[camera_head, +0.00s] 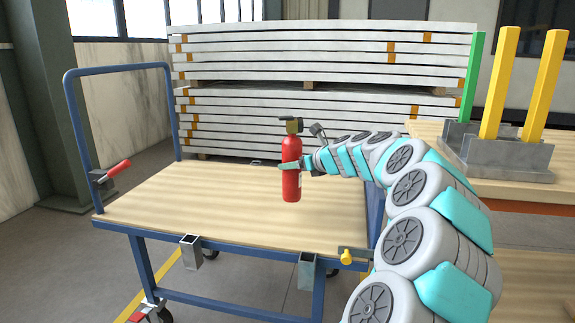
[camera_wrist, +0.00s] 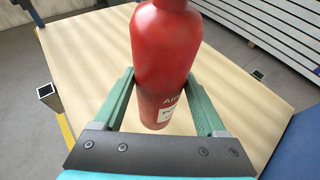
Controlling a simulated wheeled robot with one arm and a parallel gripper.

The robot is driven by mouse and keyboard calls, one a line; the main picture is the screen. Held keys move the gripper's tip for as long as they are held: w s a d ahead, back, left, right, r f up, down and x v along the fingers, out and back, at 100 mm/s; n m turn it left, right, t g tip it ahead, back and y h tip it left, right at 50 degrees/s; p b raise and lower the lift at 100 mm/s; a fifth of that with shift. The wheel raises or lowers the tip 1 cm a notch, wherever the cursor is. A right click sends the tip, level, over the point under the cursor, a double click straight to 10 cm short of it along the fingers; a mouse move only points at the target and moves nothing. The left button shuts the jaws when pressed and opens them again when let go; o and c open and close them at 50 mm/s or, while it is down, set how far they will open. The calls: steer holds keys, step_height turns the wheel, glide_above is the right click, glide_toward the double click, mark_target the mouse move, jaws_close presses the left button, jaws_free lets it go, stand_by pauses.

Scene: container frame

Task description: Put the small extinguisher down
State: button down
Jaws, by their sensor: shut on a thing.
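The small extinguisher (camera_head: 291,170) is red with a dark and brass-coloured valve on top. It is upright over the wooden top of the blue cart (camera_head: 220,215). My gripper (camera_head: 288,167) is shut around the extinguisher's body from the right. In the wrist view the extinguisher (camera_wrist: 166,55) stands between the two green fingers of my gripper (camera_wrist: 160,95), with part of a white label showing. Its bottom is close to the cart top (camera_wrist: 85,55); I cannot tell whether it touches.
Stacked grey panels (camera_head: 320,95) stand behind the cart. On the right, a wooden table (camera_head: 510,190) carries a grey metal base (camera_head: 495,155) with yellow and green posts. The cart has a blue push handle (camera_head: 120,67) at the left. The cart top around the extinguisher is clear.

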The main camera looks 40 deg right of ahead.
mark_target(298, 185)
step_height(298, 185, down, 7)
steer(key=shift+r+b, duration=0.15)
steer(key=shift+b, duration=0.35)
jaws_free()
steer(key=shift+s, duration=0.1)
steer(key=v, duration=1.1)
steer(key=shift+s+p, duration=0.35)
steer(key=shift+s, duration=0.05)
steer(key=shift+a+r, duration=0.1)
steer(key=shift+r, duration=0.05)
